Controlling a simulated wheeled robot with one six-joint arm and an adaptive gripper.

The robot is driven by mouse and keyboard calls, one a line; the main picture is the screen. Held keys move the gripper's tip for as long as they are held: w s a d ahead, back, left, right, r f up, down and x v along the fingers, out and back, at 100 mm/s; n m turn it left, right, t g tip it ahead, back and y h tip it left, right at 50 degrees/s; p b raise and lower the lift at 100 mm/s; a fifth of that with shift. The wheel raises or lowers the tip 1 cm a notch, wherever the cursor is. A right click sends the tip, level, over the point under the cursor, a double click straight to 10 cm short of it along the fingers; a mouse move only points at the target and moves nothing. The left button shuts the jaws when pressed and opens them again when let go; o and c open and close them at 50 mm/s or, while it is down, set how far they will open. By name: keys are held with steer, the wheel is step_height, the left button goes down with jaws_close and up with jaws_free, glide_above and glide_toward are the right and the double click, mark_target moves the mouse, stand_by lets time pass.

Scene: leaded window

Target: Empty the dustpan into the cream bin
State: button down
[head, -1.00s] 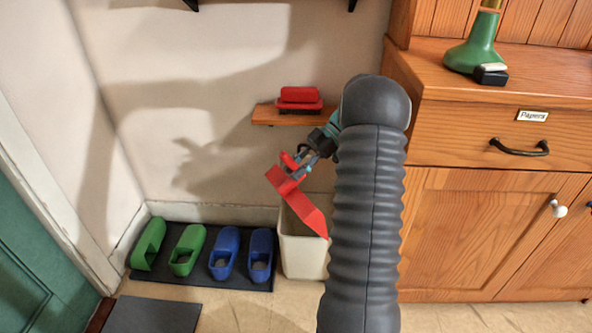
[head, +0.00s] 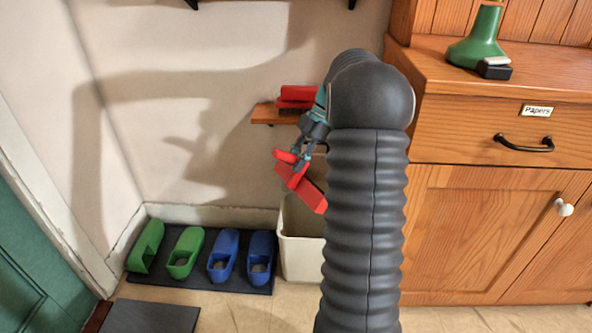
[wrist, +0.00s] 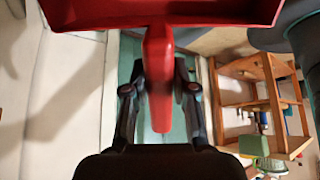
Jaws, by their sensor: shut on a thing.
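The red dustpan (head: 307,193) is in my gripper (head: 299,163), tilted with its pan pointing down and to the right. In the wrist view my gripper (wrist: 160,92) is shut on the dustpan's red handle (wrist: 158,75), and the pan (wrist: 160,12) spans the top. The cream bin (head: 301,250) stands on the floor below the dustpan. Its right part is hidden behind my arm. The dustpan appears above the bin's opening, apart from it. Whether anything lies in the pan cannot be seen.
A small wooden shelf (head: 270,113) with a red object (head: 297,95) is on the wall close behind my gripper. Green and blue shoes (head: 222,256) stand on a dark mat (head: 203,281) left of the bin. A wooden cabinet (head: 480,220) stands at the right.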

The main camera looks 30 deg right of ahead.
step_height(320, 180, up, 4)
steer(key=h, duration=0.5)
steer(key=shift+w+r, duration=0.1)
steer(key=shift+r, duration=0.05)
steer(key=shift+d+r+h, duration=0.1)
steer(key=shift+r+h, duration=0.65)
steer(key=shift+h, duration=0.25)
